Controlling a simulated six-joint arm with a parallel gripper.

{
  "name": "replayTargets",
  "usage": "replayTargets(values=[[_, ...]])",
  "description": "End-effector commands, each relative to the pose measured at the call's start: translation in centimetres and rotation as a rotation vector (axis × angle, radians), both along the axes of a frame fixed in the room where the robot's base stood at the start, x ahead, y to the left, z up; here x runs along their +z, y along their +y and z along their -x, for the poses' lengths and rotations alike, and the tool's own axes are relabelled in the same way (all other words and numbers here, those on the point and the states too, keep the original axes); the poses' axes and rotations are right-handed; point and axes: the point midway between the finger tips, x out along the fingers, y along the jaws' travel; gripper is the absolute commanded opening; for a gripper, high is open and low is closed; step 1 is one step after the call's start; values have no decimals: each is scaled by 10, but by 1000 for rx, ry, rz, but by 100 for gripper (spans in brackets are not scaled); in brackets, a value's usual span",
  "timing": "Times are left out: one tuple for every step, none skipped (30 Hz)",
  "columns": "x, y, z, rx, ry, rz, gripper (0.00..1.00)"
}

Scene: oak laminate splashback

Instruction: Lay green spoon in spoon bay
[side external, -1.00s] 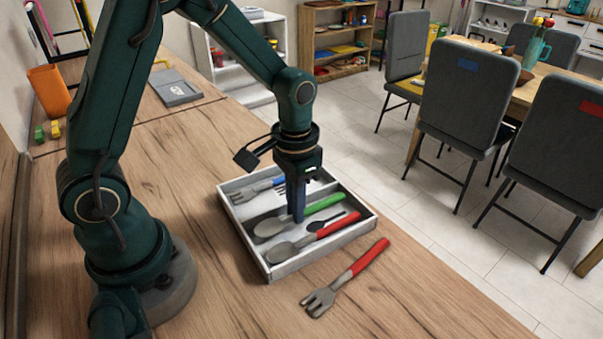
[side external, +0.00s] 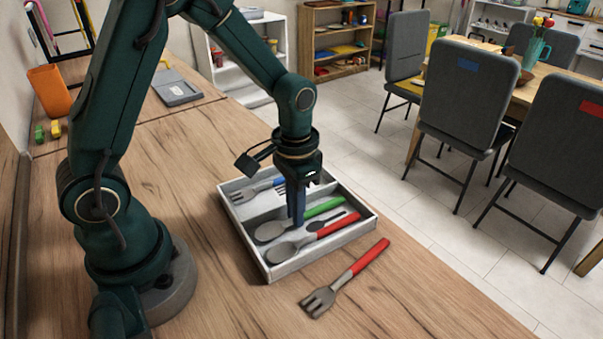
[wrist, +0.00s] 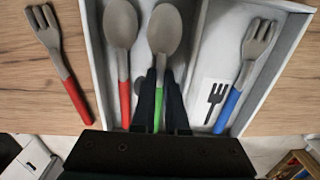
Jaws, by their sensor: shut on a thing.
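The green spoon (side external: 322,207) has a grey bowl and a green handle. My gripper (side external: 298,223) points down over the tray and is shut on this spoon near where neck and handle meet. In the wrist view the green spoon (wrist: 165,32) runs between the dark fingers (wrist: 160,78). It lies within the spoon bay, beside and roughly parallel to the red spoon (side external: 332,227). A dark spoon picture on the bay floor is partly covered. I cannot tell whether the green spoon touches the floor. The white tray (side external: 322,253) has a divider between its two bays.
A blue-handled fork (side external: 262,189) lies in the other bay, by a fork picture (wrist: 215,95). A red-handled fork (side external: 343,281) lies on the wooden counter outside the tray's near side. An orange cup (side external: 49,90) and small blocks stand far left. Counter around the tray is mostly clear.

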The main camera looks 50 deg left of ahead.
Motion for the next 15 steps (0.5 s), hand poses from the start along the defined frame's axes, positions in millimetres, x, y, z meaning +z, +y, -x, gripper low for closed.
replayTargets(values=[[-1,0,0,0,1,0,0],[-1,0,0,0,1,0,0],[-2,0,0,0,1,0,0],[-2,0,0,0,1,0,0],[-3,0,0,0,1,0,0],[-3,0,0,0,1,0,0],[-4,0,0,0,1,0,0],[-3,0,0,0,1,0,23],[-3,0,0,0,0,0,38],[-3,0,0,0,0,0,46],[-3,0,0,0,0,0,46],[-3,0,0,0,0,0,46],[-3,0,0,0,0,0,46],[-3,0,0,0,0,0,46],[-3,0,0,0,0,0,46]])
